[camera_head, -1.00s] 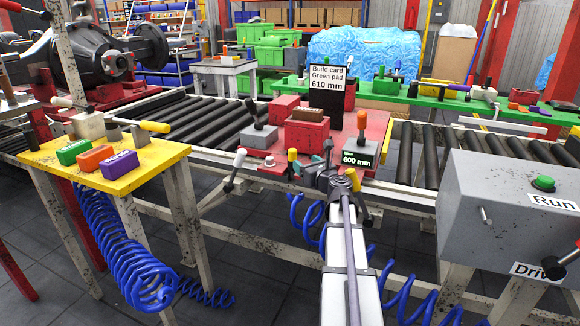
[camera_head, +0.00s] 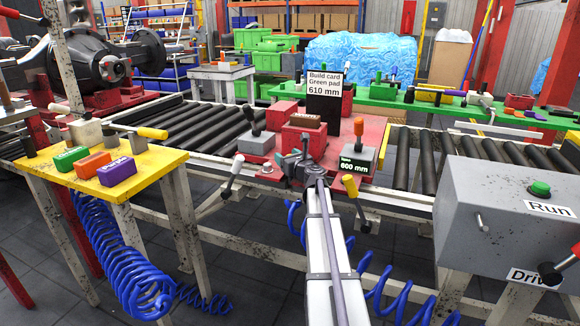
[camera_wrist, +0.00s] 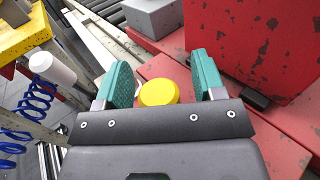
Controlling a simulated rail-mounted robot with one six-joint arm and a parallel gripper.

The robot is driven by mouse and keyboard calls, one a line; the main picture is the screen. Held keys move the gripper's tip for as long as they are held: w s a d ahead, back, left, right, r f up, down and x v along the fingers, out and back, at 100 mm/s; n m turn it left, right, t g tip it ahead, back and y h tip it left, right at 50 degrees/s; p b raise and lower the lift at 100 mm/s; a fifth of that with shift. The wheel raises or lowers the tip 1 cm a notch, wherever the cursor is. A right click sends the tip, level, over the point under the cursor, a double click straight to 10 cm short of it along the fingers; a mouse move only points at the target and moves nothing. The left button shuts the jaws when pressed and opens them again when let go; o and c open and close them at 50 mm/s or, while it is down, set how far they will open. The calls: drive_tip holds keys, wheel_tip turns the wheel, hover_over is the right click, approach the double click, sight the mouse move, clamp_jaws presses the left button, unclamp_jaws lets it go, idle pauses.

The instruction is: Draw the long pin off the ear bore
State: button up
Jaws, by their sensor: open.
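My gripper (camera_head: 304,160) is over the front of the red station table. In the wrist view its two teal fingers (camera_wrist: 163,76) stand apart. A round yellow head (camera_wrist: 158,92) shows between them, nearer the left finger, with a gap on each side. Seen from above, this may be the pin's head; its shaft and any ear bore under it are hidden by my gripper. In the head view my gripper covers this spot.
A large red block (camera_wrist: 251,40) stands close to the right finger. An orange-knobbed grey block marked 600 mm (camera_head: 357,160) is to the right. The 610 mm card (camera_head: 324,86) stands behind.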

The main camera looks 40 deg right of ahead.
drive_tip(key=c, duration=1.1)
wheel_tip(320, 180, up, 10)
drive_tip(key=p, duration=1)
drive_tip(key=shift+r, duration=0.25)
